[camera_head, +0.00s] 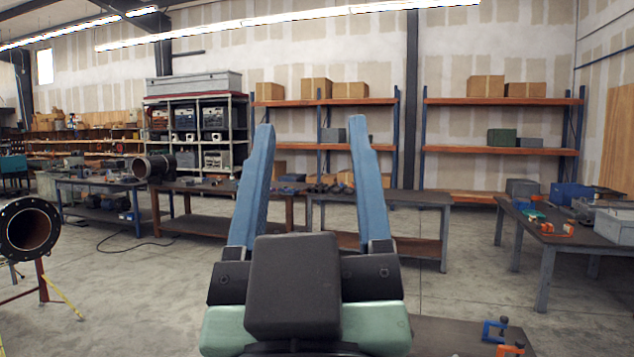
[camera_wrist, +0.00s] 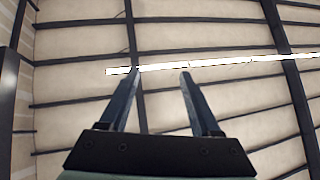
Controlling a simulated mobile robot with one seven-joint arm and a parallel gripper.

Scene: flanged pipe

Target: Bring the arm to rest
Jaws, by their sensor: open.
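My gripper (camera_head: 310,128) stands upright in the middle of the head view, its two blue fingers pointing up and spread wide apart. Nothing is between the fingers. In the wrist view my gripper (camera_wrist: 158,75) is also open and empty, with the ceiling beams and a strip light behind it. The flanged pipe (camera_head: 30,229) shows at the left edge of the head view, with its dark bolted flange facing me. My gripper is well to the right of it and apart from it.
A dark table edge (camera_head: 455,338) with blue and orange clamps (camera_head: 495,330) is close at the lower right. A workbench (camera_head: 560,236) with bins stands at the right. More benches and shelves (camera_head: 320,102) line the back. Open concrete floor (camera_head: 150,285) lies between.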

